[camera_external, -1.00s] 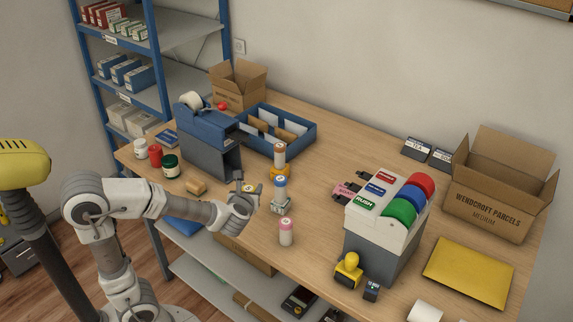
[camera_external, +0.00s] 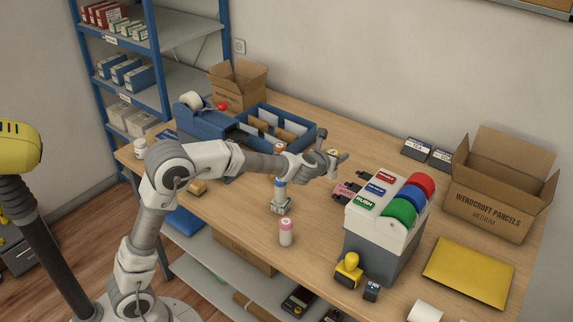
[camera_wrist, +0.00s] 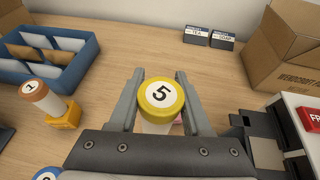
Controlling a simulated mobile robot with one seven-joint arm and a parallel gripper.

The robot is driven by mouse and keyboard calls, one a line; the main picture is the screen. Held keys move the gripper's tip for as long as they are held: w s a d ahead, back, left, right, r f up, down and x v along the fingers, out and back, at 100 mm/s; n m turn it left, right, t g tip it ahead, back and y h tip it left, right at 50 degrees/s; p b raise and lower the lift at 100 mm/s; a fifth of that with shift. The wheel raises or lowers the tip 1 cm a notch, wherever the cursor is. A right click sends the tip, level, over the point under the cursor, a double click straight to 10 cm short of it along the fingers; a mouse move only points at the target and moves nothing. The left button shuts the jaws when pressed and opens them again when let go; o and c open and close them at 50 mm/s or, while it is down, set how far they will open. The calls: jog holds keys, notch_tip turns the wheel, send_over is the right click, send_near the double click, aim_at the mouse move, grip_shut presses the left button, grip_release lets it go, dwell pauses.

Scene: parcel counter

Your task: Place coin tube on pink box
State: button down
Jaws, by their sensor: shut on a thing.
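My gripper (camera_wrist: 159,95) is shut on a coin tube (camera_wrist: 161,97) with a yellow cap marked 5. The tube stands roughly upright between the fingers, cap toward the wrist camera. In the external view my gripper (camera_external: 335,161) is above the counter, left of and above the pink box (camera_external: 346,190), and the tube (camera_external: 333,153) shows only in part. In the wrist view a sliver of pink shows beside the tube, mostly hidden.
Other tubes stand near: brown-capped (camera_wrist: 36,90) in an orange holder, blue-capped (camera_external: 280,186) in a grey holder, pink-capped (camera_external: 286,231). A grey stand (camera_external: 374,245) with coloured rolls is at right.

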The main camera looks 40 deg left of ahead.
jog(key=w+d+m+h+p, duration=0.1)
jog(key=w+d+m+h, duration=0.15)
jog(key=w, duration=0.65)
notch_tip(320, 180, down, 11)
jog(key=b, duration=0.7)
jog(key=shift+a+r, duration=0.1)
jog(key=shift+r, duration=0.1)
jog(key=shift+s+f+b, duration=0.1)
jog(key=shift+b, duration=0.3)
jog(key=shift+c, duration=1.8)
grip_release()
